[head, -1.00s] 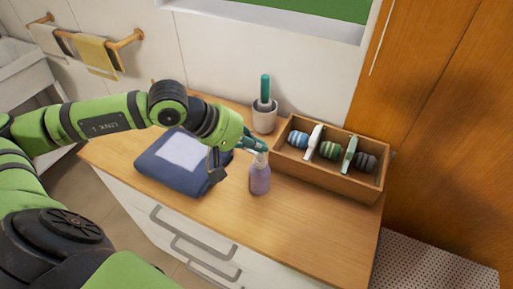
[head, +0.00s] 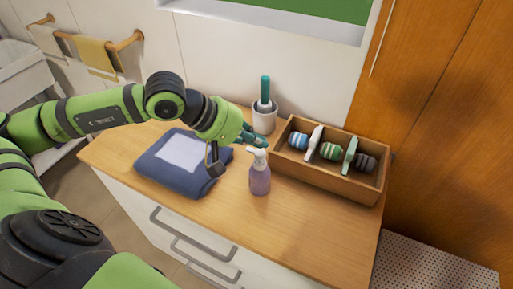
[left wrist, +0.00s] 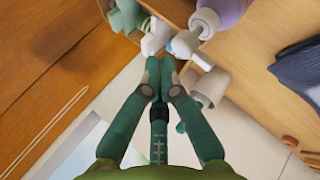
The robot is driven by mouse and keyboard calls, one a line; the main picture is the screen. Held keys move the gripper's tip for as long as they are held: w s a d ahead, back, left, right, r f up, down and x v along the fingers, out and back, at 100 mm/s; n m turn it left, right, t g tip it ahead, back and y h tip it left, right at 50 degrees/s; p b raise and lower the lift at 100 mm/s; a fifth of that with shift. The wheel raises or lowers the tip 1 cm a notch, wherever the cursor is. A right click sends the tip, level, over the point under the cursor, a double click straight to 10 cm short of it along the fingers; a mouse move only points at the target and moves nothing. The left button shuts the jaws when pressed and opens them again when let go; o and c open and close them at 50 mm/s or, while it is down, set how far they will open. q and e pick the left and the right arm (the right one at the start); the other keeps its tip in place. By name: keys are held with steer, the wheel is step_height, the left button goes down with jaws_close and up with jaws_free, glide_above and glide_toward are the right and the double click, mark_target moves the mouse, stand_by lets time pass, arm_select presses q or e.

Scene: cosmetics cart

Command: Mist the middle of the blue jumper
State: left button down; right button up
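The blue jumper (head: 160,170) lies folded on the wooden cart top, with a pale square patch on its upper face. It also shows at the right edge of the left wrist view (left wrist: 298,66). A purple spray bottle (head: 260,180) with a white spray head stands upright right of the jumper; its purple body is partly seen in the left wrist view (left wrist: 232,12). My left gripper (head: 252,137) is just above and behind the spray head, apart from the bottle. Its fingers (left wrist: 160,68) look closed together with nothing between them. My right gripper is out of view.
A wooden divided box (head: 325,186) with striped rolls stands right of the bottle. A pale cup (head: 264,121) with a green-handled item stands behind it. The cart's front right top is clear. A yellow towel (head: 97,55) hangs on the wall rail.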

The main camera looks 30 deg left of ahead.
mark_target(256, 152)
arm_select(q)
steer(key=shift+r+p, duration=0.85)
steer(key=shift+r, duration=1.75)
